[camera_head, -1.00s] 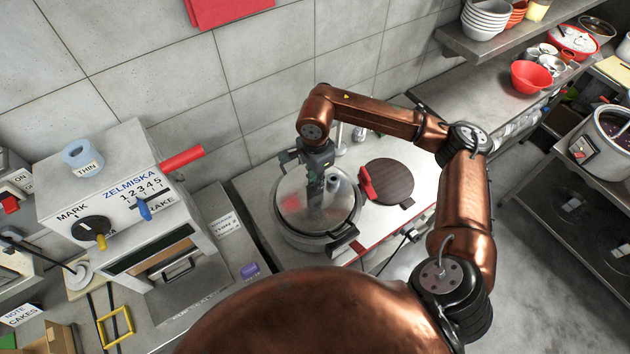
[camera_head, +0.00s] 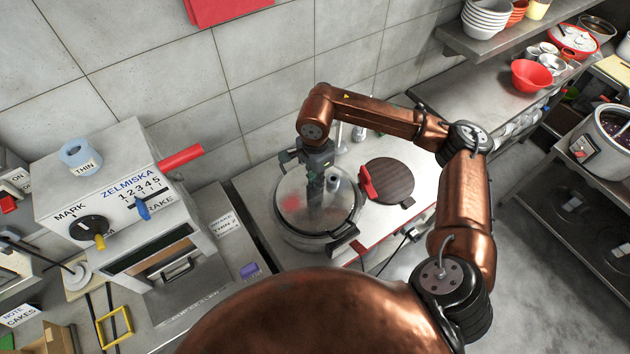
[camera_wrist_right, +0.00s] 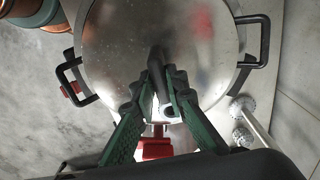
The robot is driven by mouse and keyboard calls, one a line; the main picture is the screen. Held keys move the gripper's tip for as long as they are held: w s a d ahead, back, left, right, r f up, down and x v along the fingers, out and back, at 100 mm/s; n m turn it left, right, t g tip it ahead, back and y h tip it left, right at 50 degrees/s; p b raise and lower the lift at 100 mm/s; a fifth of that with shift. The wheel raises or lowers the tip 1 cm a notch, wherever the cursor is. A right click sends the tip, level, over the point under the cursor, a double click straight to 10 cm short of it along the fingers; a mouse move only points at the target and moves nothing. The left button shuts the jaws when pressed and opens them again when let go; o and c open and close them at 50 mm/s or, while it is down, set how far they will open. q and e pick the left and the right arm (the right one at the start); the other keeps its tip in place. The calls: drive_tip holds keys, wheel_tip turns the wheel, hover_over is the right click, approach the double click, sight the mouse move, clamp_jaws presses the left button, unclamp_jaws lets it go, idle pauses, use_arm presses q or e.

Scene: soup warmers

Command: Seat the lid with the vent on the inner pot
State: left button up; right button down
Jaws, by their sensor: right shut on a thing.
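A shiny metal lid (camera_head: 296,205) lies over the round metal pot (camera_head: 300,240) on the counter, and I cannot tell whether its rim touches all round. In the right wrist view the lid (camera_wrist_right: 110,45) fills the top, with the black pot side handles at left and right. My right gripper (camera_wrist_right: 158,82) is shut on the black lid knob (camera_wrist_right: 156,62) near the lid's middle; in the head view the gripper (camera_head: 318,168) comes from above. A small pale round piece beside the fingers may be the vent. The inner pot is hidden. My left gripper is out of view.
A tiled wall is behind. A shelf with bowls (camera_head: 488,18) is at upper right.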

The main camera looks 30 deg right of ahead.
drive_tip(key=c, duration=1.8)
unclamp_jaws()
drive_tip(key=shift+c, duration=0.2)
drive_tip(key=shift+o, duration=0.4)
drive_tip(key=o, duration=0.5)
drive_tip(key=shift+c, duration=0.2)
drive_tip(key=shift+r+p, duration=1.35)
drive_tip(key=shift+r, duration=2.1)
drive_tip(key=shift+r, duration=0.1)
